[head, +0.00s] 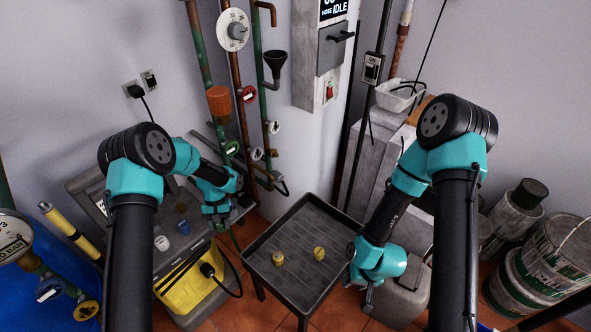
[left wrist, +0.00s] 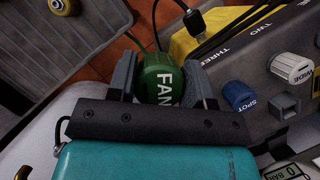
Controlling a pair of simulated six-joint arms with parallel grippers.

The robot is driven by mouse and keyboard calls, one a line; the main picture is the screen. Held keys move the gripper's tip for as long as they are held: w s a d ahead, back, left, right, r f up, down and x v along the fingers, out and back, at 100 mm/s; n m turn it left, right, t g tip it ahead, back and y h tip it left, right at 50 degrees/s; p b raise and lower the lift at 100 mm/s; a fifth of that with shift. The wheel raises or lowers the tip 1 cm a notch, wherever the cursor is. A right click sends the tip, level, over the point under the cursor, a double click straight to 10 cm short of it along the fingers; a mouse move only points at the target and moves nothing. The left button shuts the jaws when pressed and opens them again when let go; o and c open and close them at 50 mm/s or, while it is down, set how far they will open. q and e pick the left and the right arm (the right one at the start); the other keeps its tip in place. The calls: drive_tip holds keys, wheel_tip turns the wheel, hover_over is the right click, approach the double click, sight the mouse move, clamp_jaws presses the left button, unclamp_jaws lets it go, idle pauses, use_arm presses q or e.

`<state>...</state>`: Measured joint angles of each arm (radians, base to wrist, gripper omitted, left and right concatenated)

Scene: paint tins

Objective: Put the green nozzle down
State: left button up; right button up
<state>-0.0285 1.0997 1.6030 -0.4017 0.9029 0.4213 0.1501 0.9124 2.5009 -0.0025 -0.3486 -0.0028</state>
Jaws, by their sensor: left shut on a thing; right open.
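The green nozzle (left wrist: 158,80), marked "FAN", sits between the fingers of my left gripper (left wrist: 165,80) in the left wrist view. My left gripper is shut on it. In the head view my left gripper (head: 222,222) is above the gap between the nozzle rack and the dark tray table; I cannot make out the nozzle clearly there. A blue nozzle (left wrist: 238,95), beside the word "SPOT", and a white nozzle (left wrist: 291,68), beside "WIDE", stand in the rack (left wrist: 262,48). An empty square socket (left wrist: 285,104) shows beside them. My right gripper (head: 368,292) is open, right of the tray table.
The dark tray table (head: 262,232) holds two small brass pieces (head: 278,258) (head: 319,254) and has bare room around them. A yellow case (head: 188,287) with a black cable stands below the rack. Pipes with valves rise behind.

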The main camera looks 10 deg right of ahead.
use_arm(q)
drive_tip(key=s+d+f+m+y, duration=0.1)
drive_tip(key=s+d+f+m, duration=0.2)
drive_tip(key=d, duration=0.5)
drive_tip(key=s+d+f+m+y, duration=0.1)
drive_tip(key=s+d+f+m, duration=0.15)
drive_tip(key=d, duration=0.55)
drive_tip(key=m+t+y, duration=0.2)
drive_tip(key=m, duration=0.4)
hover_over(298, 285)
drive_tip(key=d, duration=0.1)
wheel_tip(298, 285, down, 6)
drive_tip(key=shift+w+d+f, duration=0.15)
drive_tip(key=shift+w, duration=0.2)
drive_tip(key=shift+f, duration=3.1)
drive_tip(key=shift+f, duration=0.1)
drive_tip(key=shift+f, duration=1.8)
drive_tip(key=shift+f, duration=0.15)
drive_tip(key=o, duration=1)
